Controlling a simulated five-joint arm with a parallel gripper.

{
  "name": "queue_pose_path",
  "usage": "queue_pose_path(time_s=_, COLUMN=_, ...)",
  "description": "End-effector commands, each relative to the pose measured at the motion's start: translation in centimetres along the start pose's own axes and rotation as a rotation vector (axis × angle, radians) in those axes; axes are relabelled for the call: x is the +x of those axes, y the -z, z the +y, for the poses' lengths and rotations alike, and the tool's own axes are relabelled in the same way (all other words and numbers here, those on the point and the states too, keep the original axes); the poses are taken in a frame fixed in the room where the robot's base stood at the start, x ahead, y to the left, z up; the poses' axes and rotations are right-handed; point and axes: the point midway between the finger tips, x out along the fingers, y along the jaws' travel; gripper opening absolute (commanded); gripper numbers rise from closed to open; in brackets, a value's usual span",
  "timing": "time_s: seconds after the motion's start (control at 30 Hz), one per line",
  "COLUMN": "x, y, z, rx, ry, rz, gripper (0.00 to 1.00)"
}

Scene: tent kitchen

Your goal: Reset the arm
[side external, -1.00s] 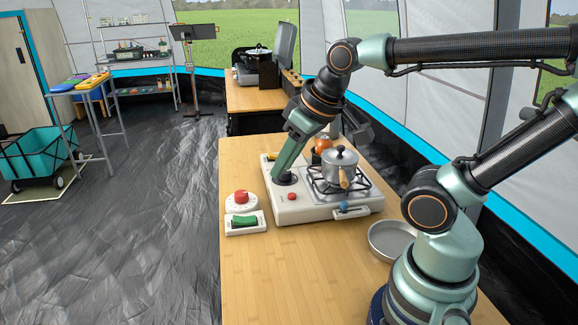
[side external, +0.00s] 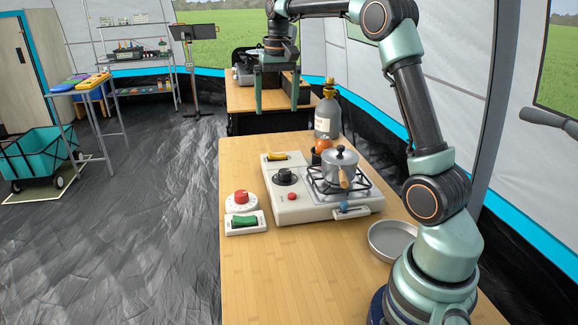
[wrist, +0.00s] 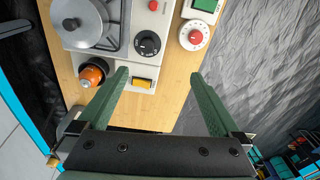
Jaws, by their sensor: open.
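My arm is folded up and raised above the wooden table (side external: 255,281), with its base at the table's near right. My gripper (side external: 276,109) hangs pointing down, high above the table's far end, with its two green fingers wide apart. In the wrist view my gripper (wrist: 160,80) is open with nothing between the fingers. Below it are the white stove (side external: 300,207) with its black knob (side external: 285,177) and a yellow switch (side external: 277,156). None of these touches the fingers.
A lidded pot (side external: 340,166) stands on the burner. An orange-topped grinder (side external: 322,145) and a bottle (side external: 327,115) stand behind it. A round red-button dial (side external: 241,201), a green switch (side external: 245,222) and a metal pan (side external: 391,240) are on the table. The table's front is clear.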

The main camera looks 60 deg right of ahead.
Motion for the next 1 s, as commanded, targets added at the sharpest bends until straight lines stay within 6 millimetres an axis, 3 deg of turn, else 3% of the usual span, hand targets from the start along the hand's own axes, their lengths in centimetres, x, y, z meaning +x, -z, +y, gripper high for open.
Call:
queue_pose_path(time_s=0.1, x=1.6, y=1.9, z=1.7, rx=0.064, ry=-0.013, rz=-0.040, gripper=1.00)
queue_pose_path(time_s=0.3, x=2.7, y=3.1, z=2.9, rx=0.112, ry=-0.021, rz=-0.066, gripper=1.00)
queue_pose_path(time_s=0.47, x=4.1, y=3.1, z=3.0, rx=0.114, ry=-0.022, rz=-0.070, gripper=1.00)
queue_pose_path(time_s=0.8, x=10.2, y=2.6, z=3.1, rx=0.113, ry=-0.022, rz=-0.070, gripper=1.00)
queue_pose_path(time_s=1.0, x=12.2, y=2.5, z=3.1, rx=0.112, ry=-0.021, rz=-0.068, gripper=1.00)
